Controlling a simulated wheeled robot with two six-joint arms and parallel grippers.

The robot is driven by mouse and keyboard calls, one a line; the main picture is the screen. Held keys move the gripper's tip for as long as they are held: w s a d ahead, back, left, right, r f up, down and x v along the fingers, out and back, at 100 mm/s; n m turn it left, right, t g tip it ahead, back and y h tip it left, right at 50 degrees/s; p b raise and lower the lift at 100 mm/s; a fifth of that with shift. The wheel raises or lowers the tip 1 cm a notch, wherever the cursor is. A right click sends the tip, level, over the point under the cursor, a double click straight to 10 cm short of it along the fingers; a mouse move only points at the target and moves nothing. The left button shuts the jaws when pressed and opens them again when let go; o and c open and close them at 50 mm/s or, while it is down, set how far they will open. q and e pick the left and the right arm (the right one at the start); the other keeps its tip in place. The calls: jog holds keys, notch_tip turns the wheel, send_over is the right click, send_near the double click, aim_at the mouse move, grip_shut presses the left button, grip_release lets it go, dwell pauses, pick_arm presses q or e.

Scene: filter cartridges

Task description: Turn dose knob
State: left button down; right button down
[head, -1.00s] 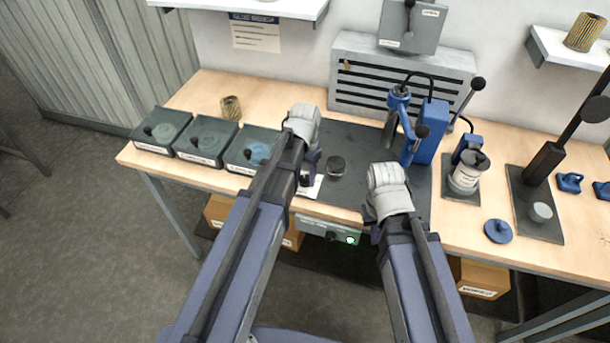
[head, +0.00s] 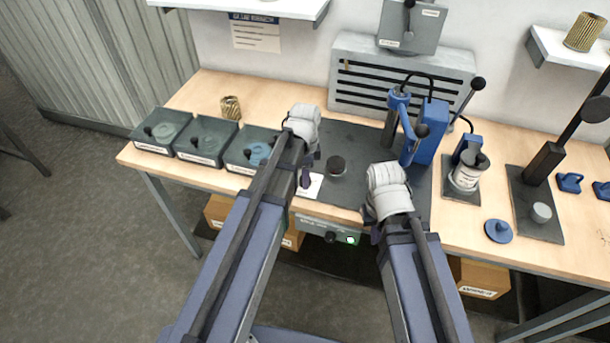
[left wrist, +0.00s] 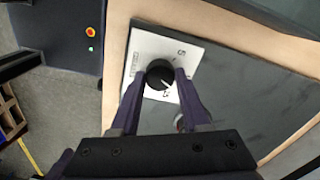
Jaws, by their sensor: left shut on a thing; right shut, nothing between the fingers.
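The dose knob (left wrist: 160,74) is a black round knob with a light pointer mark, on a white dial plate (left wrist: 150,50) with printed figures. In the left wrist view the two fingers of my left gripper (left wrist: 160,78) are closed on its sides. The mark points toward the lower right of that picture. In the head view the dial plate (head: 314,187) shows beside my left gripper (head: 305,178), and the knob is hidden by it. My right gripper (head: 376,234) is shut and empty at the bench's front edge; its fingertips are mostly hidden.
Several dark trays (head: 205,139) sit at left. A control box (head: 325,230) hangs under the front edge.

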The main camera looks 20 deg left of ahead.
pick_arm(q)
jog(key=m, duration=0.7)
dwell(0.6)
jog(key=shift+c, duration=1.9)
grip_release()
jog(key=shift+r, duration=0.1)
notch_tip(320, 180, up, 8)
jog(key=p, duration=0.8)
jog(key=shift+f, duration=0.2)
